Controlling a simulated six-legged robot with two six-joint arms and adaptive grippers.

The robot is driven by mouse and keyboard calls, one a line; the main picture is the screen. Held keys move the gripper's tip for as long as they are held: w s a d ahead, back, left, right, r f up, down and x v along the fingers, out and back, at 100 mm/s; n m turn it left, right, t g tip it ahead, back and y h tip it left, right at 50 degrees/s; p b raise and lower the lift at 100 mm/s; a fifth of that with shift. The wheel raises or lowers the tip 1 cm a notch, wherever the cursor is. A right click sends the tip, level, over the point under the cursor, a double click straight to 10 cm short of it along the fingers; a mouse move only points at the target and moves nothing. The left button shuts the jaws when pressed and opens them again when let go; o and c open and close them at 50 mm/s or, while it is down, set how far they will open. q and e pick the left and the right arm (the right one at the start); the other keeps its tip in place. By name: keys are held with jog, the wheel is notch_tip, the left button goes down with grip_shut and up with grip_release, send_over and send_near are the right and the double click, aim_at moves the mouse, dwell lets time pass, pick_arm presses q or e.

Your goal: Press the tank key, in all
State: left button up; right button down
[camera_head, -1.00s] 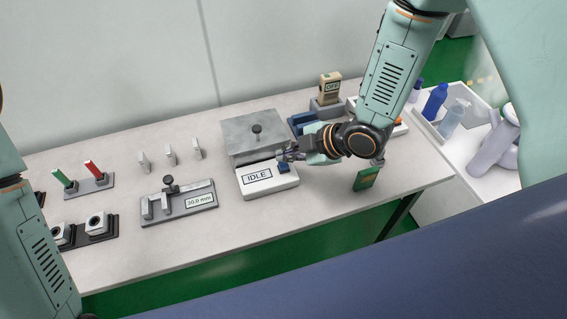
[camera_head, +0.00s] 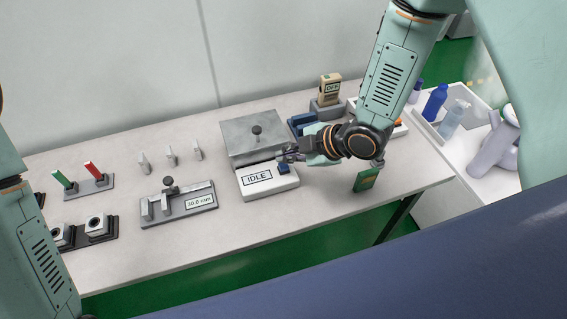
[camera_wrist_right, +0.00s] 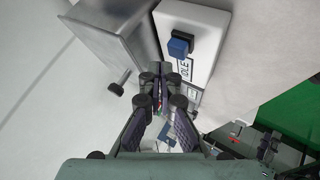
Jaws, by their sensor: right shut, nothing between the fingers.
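The tank is a grey box with a knobbed lid (camera_head: 252,138) on the table. At its front is a white panel (camera_head: 268,190) with a display reading IDLE and a blue key (camera_head: 283,169) at its right end. The key also shows in the right wrist view (camera_wrist_right: 180,46). My right gripper (camera_head: 287,154) is shut and empty, above the panel's right end, just behind the key. In the right wrist view its fingertips (camera_wrist_right: 158,70) appear close to the panel, apart from the key. My left arm shows at the left edge; its gripper is out of view.
Left of the tank stand a gauge fixture (camera_head: 180,204) reading 30.0 mm and several small grey blocks. Red and green handles (camera_head: 93,170) stand further left. A beige handheld tester (camera_head: 330,90) reading OFF stands behind my right arm. A green device (camera_head: 367,177) is near the front edge.

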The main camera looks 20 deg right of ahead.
aim_at(287, 167)
jog(key=shift+f, duration=0.2)
jog(key=shift+f, duration=0.25)
jog(key=shift+f+b, duration=0.55)
dwell(0.8)
jog(key=shift+r, duration=0.1)
jog(key=shift+r+p, duration=0.9)
notch_tip(287, 167, up, 5)
jog(key=p, duration=0.4)
jog(key=shift+p, duration=0.3)
jog(key=shift+s+f, duration=0.1)
dwell(0.5)
